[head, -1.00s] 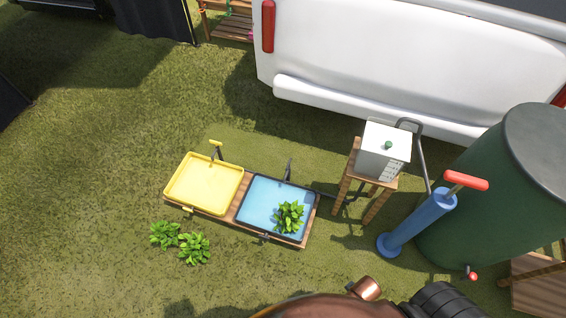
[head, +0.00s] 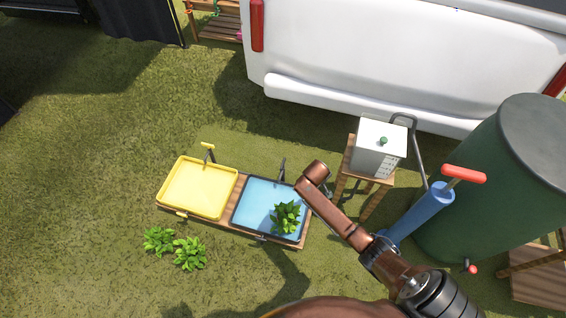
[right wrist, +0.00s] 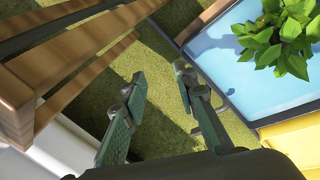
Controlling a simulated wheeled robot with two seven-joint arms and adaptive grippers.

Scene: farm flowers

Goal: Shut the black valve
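In the head view a black upright fitting (head: 282,168) stands at the back edge of the blue tray (head: 252,196), and a small dark fitting (head: 262,238) sits at its front edge. I cannot tell which is the black valve. My right arm's brown wrist (head: 314,176) is over the tray's right end and hides most of the gripper. In the right wrist view my right gripper (right wrist: 159,82) is open and empty, its green-padded fingers apart above the grass. The blue tray (right wrist: 233,75) lies right of them. My left gripper is out of view.
A yellow tray (head: 199,188) adjoins the blue one; a leafy plant (head: 286,217) sits in the blue tray, others on the grass. A wooden stand (head: 351,160) holds a white box (head: 380,148). A blue pump (head: 425,210) and green tank (head: 490,190) stand right.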

